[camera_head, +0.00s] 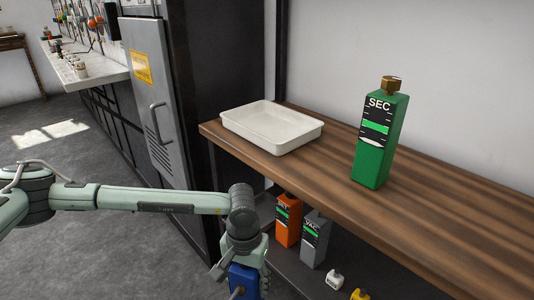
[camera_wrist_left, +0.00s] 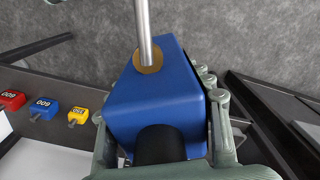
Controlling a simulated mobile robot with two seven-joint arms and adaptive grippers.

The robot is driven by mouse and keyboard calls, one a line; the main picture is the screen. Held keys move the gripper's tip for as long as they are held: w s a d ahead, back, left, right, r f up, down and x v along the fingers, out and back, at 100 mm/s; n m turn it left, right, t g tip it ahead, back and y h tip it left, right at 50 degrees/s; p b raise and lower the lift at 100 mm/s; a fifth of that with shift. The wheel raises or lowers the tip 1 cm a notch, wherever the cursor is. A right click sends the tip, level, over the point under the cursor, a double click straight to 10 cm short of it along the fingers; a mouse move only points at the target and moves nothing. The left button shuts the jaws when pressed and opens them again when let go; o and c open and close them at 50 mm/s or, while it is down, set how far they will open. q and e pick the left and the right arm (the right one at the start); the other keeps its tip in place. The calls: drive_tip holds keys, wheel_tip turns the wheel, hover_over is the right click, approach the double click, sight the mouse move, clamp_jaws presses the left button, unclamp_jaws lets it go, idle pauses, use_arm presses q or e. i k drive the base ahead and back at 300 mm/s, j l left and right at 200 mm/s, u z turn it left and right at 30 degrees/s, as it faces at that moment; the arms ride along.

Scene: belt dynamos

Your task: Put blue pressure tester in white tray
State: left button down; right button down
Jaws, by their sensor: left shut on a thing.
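The white tray (camera_head: 262,139) lies empty on the wooden shelf top, near its left end. My left gripper (camera_head: 246,270) is low in front of the shelf, below the tray's height. It is shut on the blue pressure tester (camera_head: 242,282), whose lower part is cut off by the frame. In the left wrist view the blue pressure tester (camera_wrist_left: 128,98) sits between the fingers of my left gripper (camera_wrist_left: 165,125). A brass collar and a metal rod show on it there. My right gripper is not in view.
A green SEC tester (camera_head: 372,150) stands upright on the shelf, right of the tray. Orange (camera_head: 288,222) and grey VAC (camera_head: 314,240) testers stand on the lower shelf. Small white (camera_head: 334,280) and yellow (camera_head: 360,295) items lie there too. A grey cabinet (camera_head: 155,100) is at left.

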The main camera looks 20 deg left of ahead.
sight(274, 122)
drive_tip(key=i+j+z, duration=0.1)
drive_tip(key=j, duration=0.45)
drive_tip(key=i+j+z, duration=0.1)
drive_tip(key=j, duration=0.5)
drive_tip(key=i+j+z, duration=0.15)
drive_tip(key=j, duration=0.45)
drive_tip(key=k+l, duration=0.05)
